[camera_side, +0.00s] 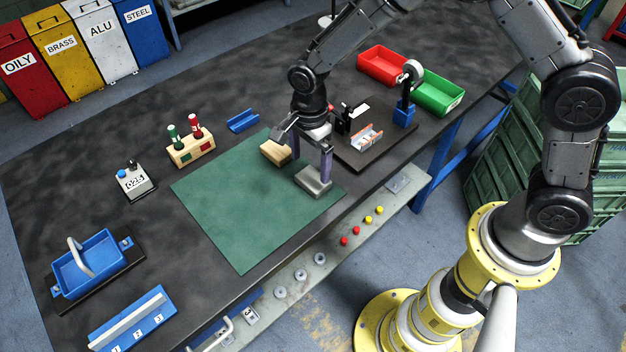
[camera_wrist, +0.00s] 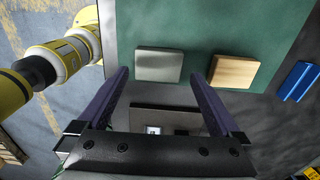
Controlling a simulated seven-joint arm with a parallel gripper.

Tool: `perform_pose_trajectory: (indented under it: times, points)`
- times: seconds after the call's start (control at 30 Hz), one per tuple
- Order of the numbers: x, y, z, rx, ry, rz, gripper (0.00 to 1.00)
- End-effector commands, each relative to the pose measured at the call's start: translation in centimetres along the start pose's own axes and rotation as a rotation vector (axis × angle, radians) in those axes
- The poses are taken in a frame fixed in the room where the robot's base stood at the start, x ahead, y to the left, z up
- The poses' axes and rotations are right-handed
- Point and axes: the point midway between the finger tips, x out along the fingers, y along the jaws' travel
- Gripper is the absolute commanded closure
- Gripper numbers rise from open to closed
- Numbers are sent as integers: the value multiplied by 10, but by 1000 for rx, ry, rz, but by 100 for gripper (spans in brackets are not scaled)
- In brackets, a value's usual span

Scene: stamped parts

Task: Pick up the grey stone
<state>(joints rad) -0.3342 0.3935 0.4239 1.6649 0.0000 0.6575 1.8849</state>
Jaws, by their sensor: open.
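The grey stone (camera_side: 313,182) is a flat rectangular block lying near the right corner of the green mat (camera_side: 235,215). It also shows in the wrist view (camera_wrist: 159,66), lying ahead of the fingertips and between their lines. My gripper (camera_side: 310,168) has its fingers pointing down, close to the stone in the side view. In the wrist view my gripper (camera_wrist: 159,74) has its two purple fingers spread wide with nothing between them. I cannot tell the exact height of the fingertips above the stone. A tan block (camera_side: 273,153) lies on the mat beside the stone, partly behind my gripper.
A dark board (camera_side: 365,160) with a fixture stands right of the mat. Red (camera_side: 383,65) and green (camera_side: 438,93) bins sit behind it. A blue channel piece (camera_side: 243,120) and a wooden stamp holder (camera_side: 191,150) lie beyond the mat. The mat's front left is clear.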

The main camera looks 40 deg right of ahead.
Motion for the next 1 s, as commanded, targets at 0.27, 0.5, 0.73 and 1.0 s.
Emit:
perform_pose_trajectory:
  times: [0.27,0.5,0.73,1.0]
  points:
    - [37,3,-8,0,2,6,0]
    - [51,2,-7,0,0,1,0]
    - [51,2,-7,0,0,1,11]
    - [51,2,-7,0,0,1,59]
